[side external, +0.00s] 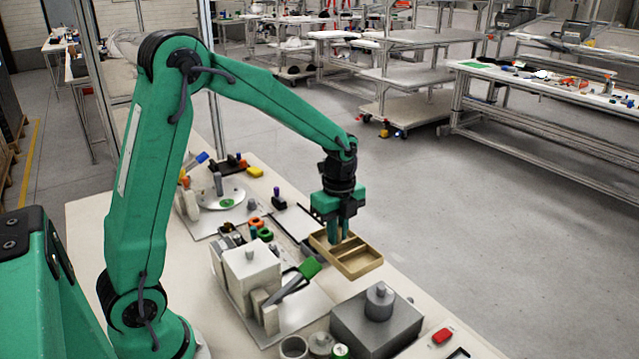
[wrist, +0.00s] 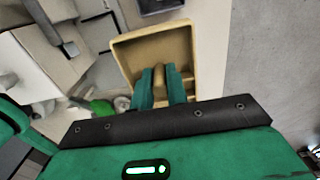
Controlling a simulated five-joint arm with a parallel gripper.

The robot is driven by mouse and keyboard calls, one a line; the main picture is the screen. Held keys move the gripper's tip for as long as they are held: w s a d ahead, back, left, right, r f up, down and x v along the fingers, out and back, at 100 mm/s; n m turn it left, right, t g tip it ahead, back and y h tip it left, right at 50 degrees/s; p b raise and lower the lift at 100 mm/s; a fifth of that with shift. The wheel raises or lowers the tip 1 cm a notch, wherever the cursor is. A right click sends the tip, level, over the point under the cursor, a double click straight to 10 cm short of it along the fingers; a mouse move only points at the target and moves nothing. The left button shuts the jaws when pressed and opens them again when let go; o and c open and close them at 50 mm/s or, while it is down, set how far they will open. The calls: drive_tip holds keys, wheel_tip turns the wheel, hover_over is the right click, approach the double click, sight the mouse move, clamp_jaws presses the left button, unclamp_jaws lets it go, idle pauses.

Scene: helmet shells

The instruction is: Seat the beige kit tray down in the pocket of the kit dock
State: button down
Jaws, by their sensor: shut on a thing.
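The beige kit tray (side external: 362,262) is a shallow open box with a divider, near the table's far long edge in the side view. My gripper (side external: 338,241) points down over it with its green fingers inside the tray's outline. In the wrist view the tray (wrist: 138,58) lies beyond my gripper (wrist: 166,84), whose fingers are shut on a tan upright part at the tray's middle. I cannot tell whether the tray rests on something or hangs just above. I cannot surely pick out the kit dock or its pocket; the tray and my gripper may hide it.
A grey box with a knob (side external: 375,325) stands nearer the camera. A round plate (side external: 222,198) and small coloured parts lie farther back. Open floor lies beyond the table edge.

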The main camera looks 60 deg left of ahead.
drive_tip(key=shift+r, duration=0.25)
idle(0.4)
drive_tip(key=shift+w+a, duration=0.3)
drive_tip(key=shift+a, duration=0.25)
drive_tip(key=w+a+r, duration=0.1)
drive_tip(key=w+a, duration=0.1)
drive_tip(key=a, duration=0.5)
drive_tip(key=w+a+r, duration=0.1)
drive_tip(key=w+a, duration=0.1)
drive_tip(key=a, duration=0.4)
hover_over(293, 218)
wheel_tip(293, 218, down, 7)
drive_tip(key=shift+d+f, duration=0.1)
drive_tip(key=shift+f, duration=2)
drive_tip(key=shift+f, duration=0.15)
